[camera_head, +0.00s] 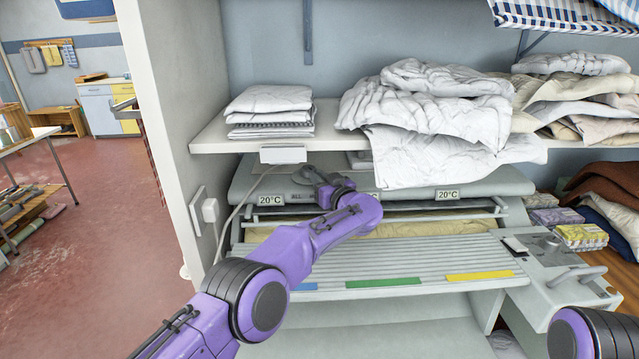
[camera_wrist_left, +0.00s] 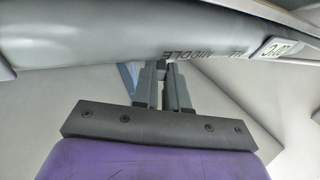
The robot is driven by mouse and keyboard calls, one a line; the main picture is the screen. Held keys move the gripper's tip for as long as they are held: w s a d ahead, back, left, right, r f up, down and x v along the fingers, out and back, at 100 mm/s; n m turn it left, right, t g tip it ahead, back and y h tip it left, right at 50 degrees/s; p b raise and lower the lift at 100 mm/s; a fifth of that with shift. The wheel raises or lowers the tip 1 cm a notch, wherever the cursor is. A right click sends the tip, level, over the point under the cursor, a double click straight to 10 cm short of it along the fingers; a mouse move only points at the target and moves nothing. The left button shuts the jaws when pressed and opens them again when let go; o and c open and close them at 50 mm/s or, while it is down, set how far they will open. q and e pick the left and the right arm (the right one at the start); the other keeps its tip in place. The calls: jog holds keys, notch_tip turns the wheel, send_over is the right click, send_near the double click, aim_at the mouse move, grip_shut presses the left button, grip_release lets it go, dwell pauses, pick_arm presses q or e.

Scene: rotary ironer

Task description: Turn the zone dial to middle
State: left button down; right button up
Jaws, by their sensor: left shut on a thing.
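The rotary ironer (camera_head: 480,182) has a long grey hood under the shelf. Lettering reading "ALL" (camera_head: 297,197) shows on the hood beside my left gripper (camera_head: 310,176). In the left wrist view, the word "MIDDLE" (camera_wrist_left: 190,54) is on the hood just beyond the fingers. My left gripper, also in the left wrist view (camera_wrist_left: 165,86), has its fingers close together at the hood, shut on the zone dial. The dial is hidden behind the gripper and fingers, so its pointing cannot be read. My right gripper is out of view; only part of that arm shows at lower right.
A shelf (camera_head: 215,135) with folded white linen (camera_head: 270,100) and a heaped white cloth (camera_head: 430,110) hangs close above the left gripper. A cable and socket (camera_head: 210,210) are at the left wall. A feed table (camera_head: 420,262) with coloured strips lies below. A lever (camera_head: 575,275) stands at right.

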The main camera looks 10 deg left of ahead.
pick_arm(q)
jog(key=shift+r, duration=0.15)
jog(key=c, duration=1.2)
grip_release()
jog(key=shift+o, duration=0.2)
jog(key=b+v, duration=0.1)
jog(key=v, duration=0.9)
jog(key=shift+s+d, duration=0.2)
